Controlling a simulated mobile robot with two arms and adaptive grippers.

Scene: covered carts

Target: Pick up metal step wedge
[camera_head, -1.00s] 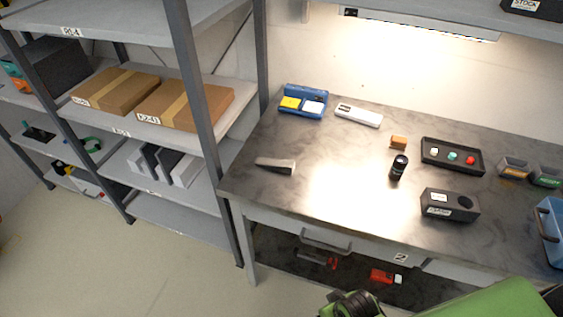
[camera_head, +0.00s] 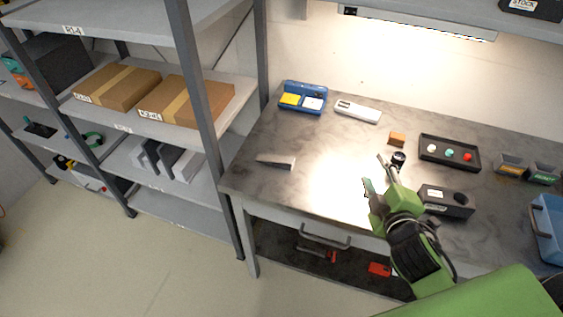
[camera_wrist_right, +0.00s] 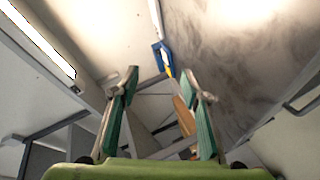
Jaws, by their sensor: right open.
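The metal step wedge (camera_head: 276,162) is a small grey tapered piece lying flat near the left end of the workbench top (camera_head: 320,195). My right gripper (camera_head: 374,171) is open and empty above the bench, to the right of the wedge and well apart from it. In the right wrist view its two green-padded fingers (camera_wrist_right: 160,88) stand wide apart with nothing between them. I cannot make out the wedge in that view. My left gripper is not in view.
A black cylinder (camera_head: 398,160) and a dark box (camera_head: 446,202) are close to my right gripper. An orange block (camera_head: 397,139), a button tray (camera_head: 449,153), a blue case (camera_head: 303,97) and a white device (camera_head: 357,111) stand farther back. A shelf rack (camera_head: 205,110) stands left of the bench.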

